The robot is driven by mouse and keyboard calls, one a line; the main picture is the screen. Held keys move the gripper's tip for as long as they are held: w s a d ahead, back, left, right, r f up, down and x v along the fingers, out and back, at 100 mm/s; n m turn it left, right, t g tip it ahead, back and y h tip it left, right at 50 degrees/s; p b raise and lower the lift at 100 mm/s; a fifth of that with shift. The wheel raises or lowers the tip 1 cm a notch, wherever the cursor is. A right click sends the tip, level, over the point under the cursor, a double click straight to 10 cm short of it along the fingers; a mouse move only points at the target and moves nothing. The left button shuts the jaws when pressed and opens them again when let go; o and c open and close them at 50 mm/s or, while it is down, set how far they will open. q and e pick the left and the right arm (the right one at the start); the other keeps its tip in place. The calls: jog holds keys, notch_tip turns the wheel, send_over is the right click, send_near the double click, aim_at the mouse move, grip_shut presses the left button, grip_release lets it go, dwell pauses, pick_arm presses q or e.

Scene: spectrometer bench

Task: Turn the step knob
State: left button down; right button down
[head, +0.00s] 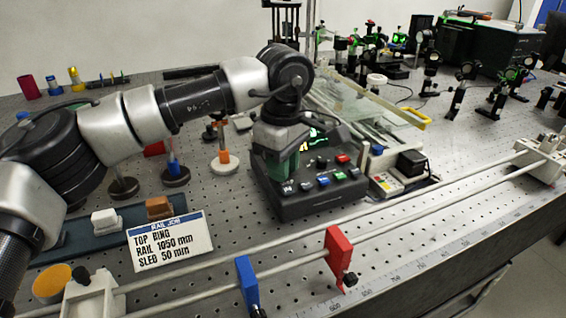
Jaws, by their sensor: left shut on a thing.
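A black control box (322,203) stands on the perforated bench in the middle of the head view. Its sloped front has a row of coloured buttons (323,180), and a lit green display (318,138) shows in part behind my gripper. My left arm comes in from the left and bends down over the box. My left gripper (283,168) points down at the left part of the panel and is shut there on the step knob. The gripper hides the knob, so its angle cannot be seen. My right gripper is out of view.
Two long rails run across the front, carrying a blue stop (248,286) and a red stop (338,257). A "RAIL JOB" card (170,243) stands at front left. Small optics posts stand left of the box, and a small device (398,184) is close on its right.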

pick_arm(q)
jog(key=n, duration=0.3)
jog(key=shift+r+n, duration=0.1)
jog(key=shift+n, duration=1.3)
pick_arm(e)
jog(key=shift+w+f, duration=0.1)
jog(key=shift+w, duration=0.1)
pick_arm(q)
jog(key=c, duration=1)
grip_release()
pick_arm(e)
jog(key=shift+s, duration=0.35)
pick_arm(q)
notch_tip(320, 180, up, 11)
jog(key=p, duration=0.1)
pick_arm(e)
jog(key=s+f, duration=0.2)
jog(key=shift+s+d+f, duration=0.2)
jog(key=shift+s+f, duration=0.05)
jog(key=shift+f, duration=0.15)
